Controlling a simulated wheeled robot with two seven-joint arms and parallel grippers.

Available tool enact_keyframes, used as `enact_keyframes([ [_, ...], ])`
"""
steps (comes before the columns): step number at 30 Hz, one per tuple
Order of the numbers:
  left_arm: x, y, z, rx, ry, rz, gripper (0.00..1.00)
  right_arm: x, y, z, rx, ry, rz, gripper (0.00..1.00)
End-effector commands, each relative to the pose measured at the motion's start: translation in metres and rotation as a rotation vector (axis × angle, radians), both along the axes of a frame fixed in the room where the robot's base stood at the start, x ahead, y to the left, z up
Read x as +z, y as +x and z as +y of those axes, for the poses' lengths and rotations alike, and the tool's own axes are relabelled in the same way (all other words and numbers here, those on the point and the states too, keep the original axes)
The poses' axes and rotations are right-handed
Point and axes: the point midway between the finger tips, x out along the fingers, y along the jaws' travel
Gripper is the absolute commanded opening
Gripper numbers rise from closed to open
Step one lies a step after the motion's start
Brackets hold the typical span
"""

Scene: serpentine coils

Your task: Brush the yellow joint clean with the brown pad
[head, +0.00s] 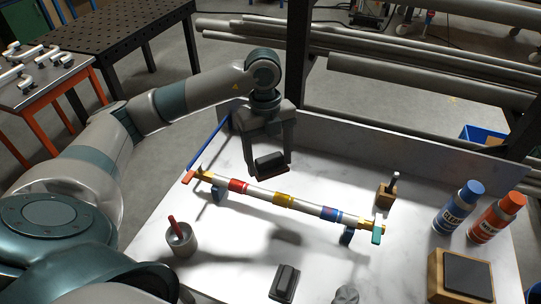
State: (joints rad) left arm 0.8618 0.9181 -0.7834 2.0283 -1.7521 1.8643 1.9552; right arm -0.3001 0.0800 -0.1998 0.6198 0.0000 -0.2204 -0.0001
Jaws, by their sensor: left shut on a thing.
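My left gripper (267,152) hangs above the far side of the white work tray, pointing down. It is shut on a small dark pad (271,164); its shade is too dark to tell whether it is brown. The yellow joint (284,199) is a band near the middle of a pale pipe (262,192), which lies slantwise on low supports. The held pad is up and slightly left of the yellow joint in the picture, apart from it. Another dark pad (285,282) lies on the tray near the front. My right gripper is not in view.
The pipe also carries a red band (238,186) and a blue band (330,213). A cup with a red-handled tool (181,240) stands at left. Blue (459,207) and orange (496,218) bottles and a wooden block with a dark top (462,277) stand at right.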

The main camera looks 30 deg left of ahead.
Motion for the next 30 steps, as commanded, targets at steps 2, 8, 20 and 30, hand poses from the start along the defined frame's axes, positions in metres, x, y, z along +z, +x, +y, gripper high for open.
enact_keyframes([
  [2, 0.000, 0.000, 0.000, -0.001, 0.000, 0.000, 0.52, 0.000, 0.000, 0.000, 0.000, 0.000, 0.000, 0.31],
  [8, -0.002, 0.000, 0.000, -0.003, 0.000, 0.000, 0.52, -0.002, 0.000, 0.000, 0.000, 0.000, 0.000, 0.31],
  [20, -0.039, 0.000, 0.000, -0.004, 0.000, 0.002, 0.52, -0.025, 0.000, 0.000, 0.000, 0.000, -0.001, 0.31],
  [30, -0.050, 0.000, 0.000, -0.004, 0.000, 0.000, 0.52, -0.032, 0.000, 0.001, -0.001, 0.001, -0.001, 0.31],
])
